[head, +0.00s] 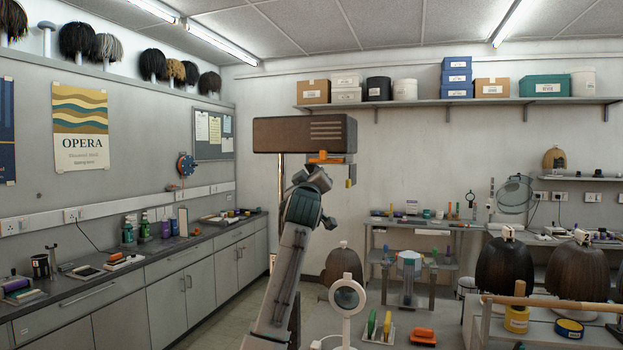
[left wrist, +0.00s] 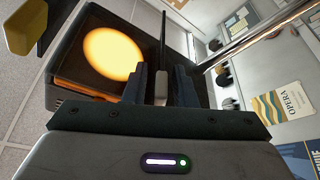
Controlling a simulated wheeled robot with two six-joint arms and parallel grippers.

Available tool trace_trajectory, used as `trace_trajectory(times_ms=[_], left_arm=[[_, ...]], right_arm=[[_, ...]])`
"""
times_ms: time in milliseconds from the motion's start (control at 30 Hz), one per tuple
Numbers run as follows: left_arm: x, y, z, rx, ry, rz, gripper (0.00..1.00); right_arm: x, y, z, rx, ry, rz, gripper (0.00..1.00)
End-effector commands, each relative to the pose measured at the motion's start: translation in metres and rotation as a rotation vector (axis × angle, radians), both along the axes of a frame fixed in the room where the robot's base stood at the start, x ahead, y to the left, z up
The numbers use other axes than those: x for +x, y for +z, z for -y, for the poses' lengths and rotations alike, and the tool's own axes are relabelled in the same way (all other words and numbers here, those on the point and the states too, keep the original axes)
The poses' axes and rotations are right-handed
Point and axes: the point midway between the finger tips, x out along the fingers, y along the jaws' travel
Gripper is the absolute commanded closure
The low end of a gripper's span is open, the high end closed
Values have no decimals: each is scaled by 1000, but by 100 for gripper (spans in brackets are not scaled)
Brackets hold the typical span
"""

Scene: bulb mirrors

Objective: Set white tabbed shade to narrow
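A brown box-shaped lamp housing (head: 300,134) stands high on a thin pole in the middle of the head view. In the left wrist view its open underside (left wrist: 68,82) shows a glowing orange disc (left wrist: 112,54). A pale grey-white tab (left wrist: 161,88) at the end of a thin dark strip lies between the fingers of my left gripper (left wrist: 161,85). The fingers look open around it, with narrow gaps at both sides. In the head view the left gripper (head: 318,168) is just below the housing. My right gripper is out of view.
A yellow block (head: 351,183) hangs under the housing's right end; it also shows in the left wrist view (left wrist: 28,25). An orange piece (head: 326,158) sits under the housing. A round white mirror (head: 347,298) and wigs (head: 577,268) stand below. Open air surrounds the housing.

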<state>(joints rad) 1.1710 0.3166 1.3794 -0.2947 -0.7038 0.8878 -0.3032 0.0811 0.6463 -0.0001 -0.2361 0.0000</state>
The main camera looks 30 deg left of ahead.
Motion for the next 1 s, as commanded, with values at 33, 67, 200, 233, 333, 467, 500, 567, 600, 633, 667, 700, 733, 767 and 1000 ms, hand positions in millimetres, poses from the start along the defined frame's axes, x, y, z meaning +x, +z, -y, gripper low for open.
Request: trace_trajectory(times_ms=[33,67,200,233,333,467,500,567,600,633,667,700,733,767,1000], left_arm=[[0,0,0,0,0,0,69],[0,0,0,0,0,0,69],[0,0,0,0,-1,0,69],[0,0,0,0,-1,0,69],[0,0,0,1,0,1,69],[0,0,0,1,0,1,69],[0,0,0,1,0,1,69],[0,0,0,2,0,1,69],[0,1,0,4,0,0,69],[0,1,0,7,0,-1,69],[0,1,0,12,0,-3,69],[0,1,-1,23,1,-6,69],[0,1,-1,32,1,-9,69],[0,2,-2,44,1,-12,69],[-1,3,-7,193,1,-49,69]], right_arm=[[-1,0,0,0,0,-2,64],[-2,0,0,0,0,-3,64],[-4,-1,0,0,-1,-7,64],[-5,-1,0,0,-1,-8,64],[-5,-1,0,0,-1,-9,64],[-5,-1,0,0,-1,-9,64],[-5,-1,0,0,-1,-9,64],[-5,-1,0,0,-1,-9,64],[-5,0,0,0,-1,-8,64],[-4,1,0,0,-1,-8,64],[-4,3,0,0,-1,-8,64],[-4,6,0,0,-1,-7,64],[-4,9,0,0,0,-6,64],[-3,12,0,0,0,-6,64],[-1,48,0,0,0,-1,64]])
